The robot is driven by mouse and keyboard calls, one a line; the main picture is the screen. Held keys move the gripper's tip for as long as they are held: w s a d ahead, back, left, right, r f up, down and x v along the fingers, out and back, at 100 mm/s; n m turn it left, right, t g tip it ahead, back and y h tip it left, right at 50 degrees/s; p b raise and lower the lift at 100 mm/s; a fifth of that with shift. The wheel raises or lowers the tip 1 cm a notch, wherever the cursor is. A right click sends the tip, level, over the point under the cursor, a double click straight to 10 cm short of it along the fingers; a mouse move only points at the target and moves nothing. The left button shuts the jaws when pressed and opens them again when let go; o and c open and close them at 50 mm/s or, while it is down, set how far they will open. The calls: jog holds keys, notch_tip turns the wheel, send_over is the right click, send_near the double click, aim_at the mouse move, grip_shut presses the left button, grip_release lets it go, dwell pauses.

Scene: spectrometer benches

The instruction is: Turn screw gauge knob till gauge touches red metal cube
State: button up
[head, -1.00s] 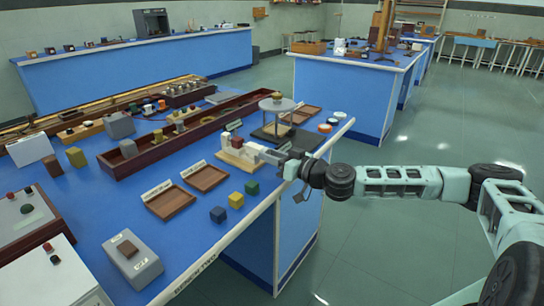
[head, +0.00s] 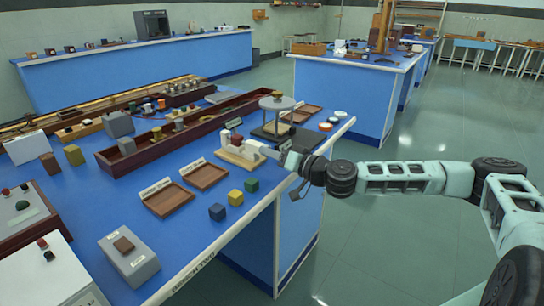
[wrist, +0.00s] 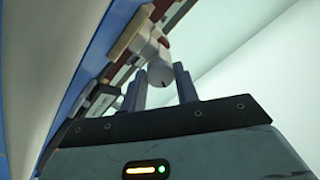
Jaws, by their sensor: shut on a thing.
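The screw gauge (head: 252,149) stands on a pale wooden base (head: 236,158) near the right edge of the blue bench. The small red metal cube (head: 237,140) sits at the gauge; I cannot tell at this size whether the gauge touches it. My gripper (head: 285,152) reaches in from the right at the gauge's knob end. In the wrist view, my gripper (wrist: 160,84) has its two fingers on either side of the pale grey round knob (wrist: 159,73), shut on it. The fingers partly hide the contact, and the cube is not clear there.
A round-topped stand (head: 277,103) is just behind the gauge. Brown trays (head: 168,199) and blue, yellow and green cubes (head: 235,198) lie in front. A long dark wooden trough (head: 150,150) runs behind to the left. The floor (head: 400,250) to the right is open.

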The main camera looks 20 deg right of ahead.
jog(key=shift+m, duration=0.6)
jog(key=o, duration=1)
jog(key=shift+c, duration=0.2)
jog(key=b+v, duration=0.1)
jog(key=v, duration=1.6)
jog(key=shift+s+d+b, duration=0.15)
jog(key=shift+s+b, duration=0.05)
jog(key=shift+b, duration=0.2)
